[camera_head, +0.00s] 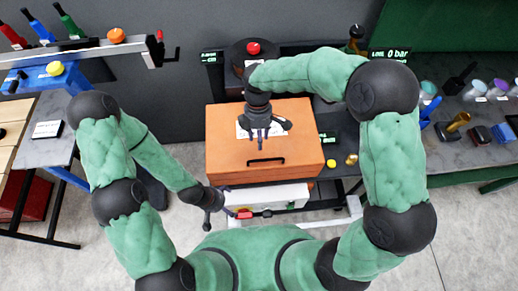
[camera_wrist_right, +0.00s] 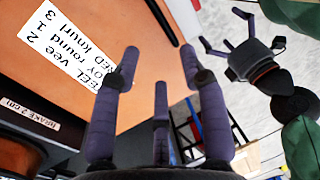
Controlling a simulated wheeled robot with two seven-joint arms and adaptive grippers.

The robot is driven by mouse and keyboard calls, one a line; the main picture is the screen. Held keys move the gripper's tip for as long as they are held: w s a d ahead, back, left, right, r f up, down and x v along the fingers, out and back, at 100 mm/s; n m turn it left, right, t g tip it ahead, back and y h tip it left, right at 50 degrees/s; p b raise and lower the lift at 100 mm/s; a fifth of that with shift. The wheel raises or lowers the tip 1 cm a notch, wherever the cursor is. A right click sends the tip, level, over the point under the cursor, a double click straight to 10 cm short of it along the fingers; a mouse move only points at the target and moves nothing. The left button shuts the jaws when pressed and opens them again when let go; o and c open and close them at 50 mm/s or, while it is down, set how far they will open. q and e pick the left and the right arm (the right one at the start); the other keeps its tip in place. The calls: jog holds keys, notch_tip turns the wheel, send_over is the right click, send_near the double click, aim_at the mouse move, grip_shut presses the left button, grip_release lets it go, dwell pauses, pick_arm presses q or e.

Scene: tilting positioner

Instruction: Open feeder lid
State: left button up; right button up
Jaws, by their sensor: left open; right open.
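The feeder lid (camera_head: 222,162) is a flat orange cover on the box in the middle of the head view, and it looks shut. A dark bar handle (camera_head: 265,160) sits near its front edge. My right gripper (camera_head: 262,138) is open, pointing down over the middle of the lid, behind the handle. Its fingers (camera_wrist_right: 155,85) partly cover the orange lid (camera_wrist_right: 95,25) and a white printed label (camera_wrist_right: 72,45) in the right wrist view. My left gripper (camera_head: 224,203) is open and empty at the box's front left, below lid level. It also shows in the wrist view (camera_wrist_right: 222,38).
A red-tipped part (camera_head: 242,214) lies close to my left gripper, in front of the white lower unit (camera_head: 275,201). A yellow knob (camera_head: 331,163) stands right of the box. Benches with tools flank both sides. Open floor shows at front left.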

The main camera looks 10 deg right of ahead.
send_over(260, 156)
jog(key=s, duration=0.3)
jog(key=f, duration=0.9)
jog(key=shift+w+a+f+b, duration=0.1)
jog(key=shift+w+a+b, duration=0.15)
jog(key=shift+b, duration=0.15)
grip_shut()
